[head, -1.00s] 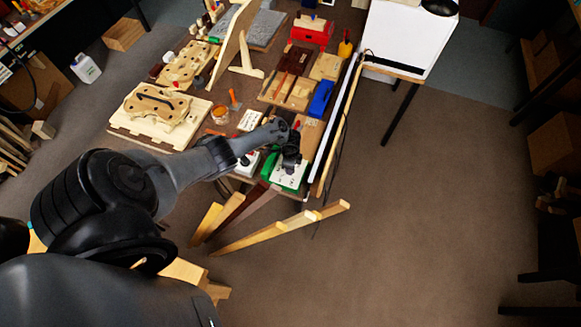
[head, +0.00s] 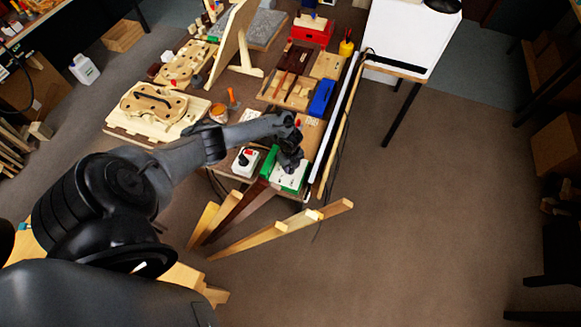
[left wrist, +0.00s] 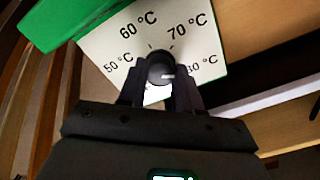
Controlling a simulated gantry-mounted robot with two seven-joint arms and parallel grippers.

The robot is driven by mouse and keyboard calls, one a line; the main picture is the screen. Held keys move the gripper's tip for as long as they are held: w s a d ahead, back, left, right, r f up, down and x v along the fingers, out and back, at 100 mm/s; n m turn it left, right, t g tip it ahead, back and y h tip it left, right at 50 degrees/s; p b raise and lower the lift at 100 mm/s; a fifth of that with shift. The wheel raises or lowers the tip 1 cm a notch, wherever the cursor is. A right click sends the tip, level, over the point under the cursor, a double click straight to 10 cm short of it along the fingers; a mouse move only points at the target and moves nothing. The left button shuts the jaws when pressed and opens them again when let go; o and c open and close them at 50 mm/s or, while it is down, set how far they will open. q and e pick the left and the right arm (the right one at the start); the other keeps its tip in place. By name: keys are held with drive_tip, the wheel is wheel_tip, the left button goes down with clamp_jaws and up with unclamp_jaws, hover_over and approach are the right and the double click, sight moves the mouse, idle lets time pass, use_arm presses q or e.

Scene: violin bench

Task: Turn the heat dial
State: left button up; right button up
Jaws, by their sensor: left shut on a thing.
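The heat dial (left wrist: 160,66) is a dark round knob on a white panel (left wrist: 100,50) printed with 50, 60, 70 and a partly covered °C mark. A small white line shows on the knob. The panel sits in a green housing (left wrist: 60,22), which also shows at the bench's front corner in the head view (head: 268,163). My left gripper (left wrist: 160,78) has its two fingers on either side of the knob and is shut on it. In the head view, my left gripper (head: 290,160) hides the dial. My right gripper is not in view.
A white box with a black knob and red part (head: 245,160) stands just left of the green housing. A blue box (head: 322,98) and wooden trays lie behind. Wooden strips (head: 280,229) stick out below the bench's front edge.

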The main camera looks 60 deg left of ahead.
use_arm(q)
drive_tip(key=shift+m, duration=0.3)
drive_tip(key=o, duration=1)
drive_tip(key=shift+o, duration=0.2)
drive_tip(key=shift+r, duration=0.5)
wheel_tip(320, 180, up, 10)
drive_tip(key=p, duration=0.2)
drive_tip(key=shift+f, duration=0.15)
